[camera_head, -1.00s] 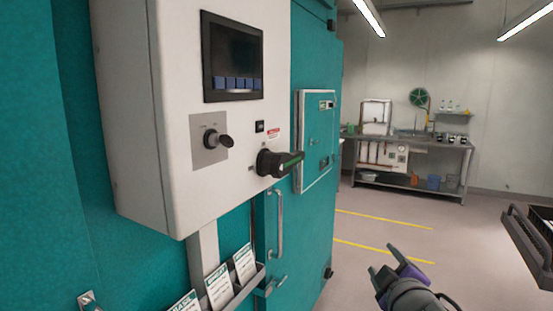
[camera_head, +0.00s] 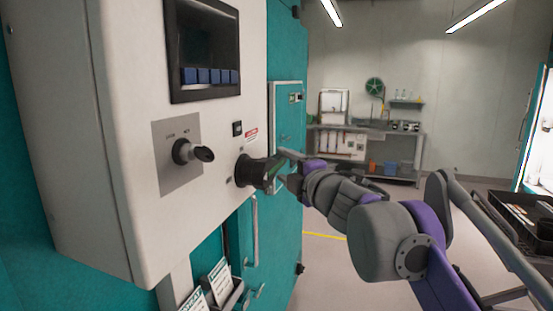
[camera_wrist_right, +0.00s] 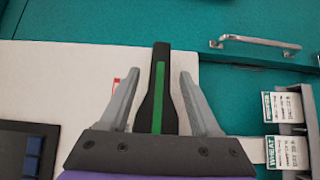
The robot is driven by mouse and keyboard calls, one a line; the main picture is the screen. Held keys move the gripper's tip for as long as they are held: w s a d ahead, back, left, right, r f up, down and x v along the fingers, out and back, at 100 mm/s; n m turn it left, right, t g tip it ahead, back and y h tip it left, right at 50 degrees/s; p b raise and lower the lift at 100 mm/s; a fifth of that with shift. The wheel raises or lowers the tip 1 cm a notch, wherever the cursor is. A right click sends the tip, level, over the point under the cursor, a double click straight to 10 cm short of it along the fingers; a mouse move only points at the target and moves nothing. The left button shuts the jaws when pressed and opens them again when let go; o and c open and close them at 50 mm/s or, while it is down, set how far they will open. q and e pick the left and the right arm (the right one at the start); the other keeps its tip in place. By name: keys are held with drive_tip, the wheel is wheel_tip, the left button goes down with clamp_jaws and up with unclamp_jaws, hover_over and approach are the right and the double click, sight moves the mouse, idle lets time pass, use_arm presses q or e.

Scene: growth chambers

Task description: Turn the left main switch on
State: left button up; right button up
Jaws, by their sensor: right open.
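The main switch (camera_head: 250,171) is a black rotary handle with a green strip, low on the right side of the white control box (camera_head: 120,215). My right gripper (camera_head: 283,168) is open at the handle in the head view. In the right wrist view the handle (camera_wrist_right: 160,95) stands between the two open grey fingers (camera_wrist_right: 160,72), with a visible gap on each side. The fingers are not closed on it. The switch's position labels are too small to read. My left gripper is not in view.
A smaller black knob (camera_head: 190,152) on a grey plate and a dark screen (camera_head: 203,45) are on the same box. A door handle (camera_head: 255,230) and a card holder (camera_head: 228,300) are below. A bench (camera_head: 372,132) stands far back.

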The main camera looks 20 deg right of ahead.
sight(280, 164)
drive_tip(key=shift+w+a, duration=0.2)
drive_tip(key=shift+w, duration=0.8)
drive_tip(key=shift+w+a, duration=0.2)
drive_tip(key=shift+w, duration=0.8)
clamp_jaws()
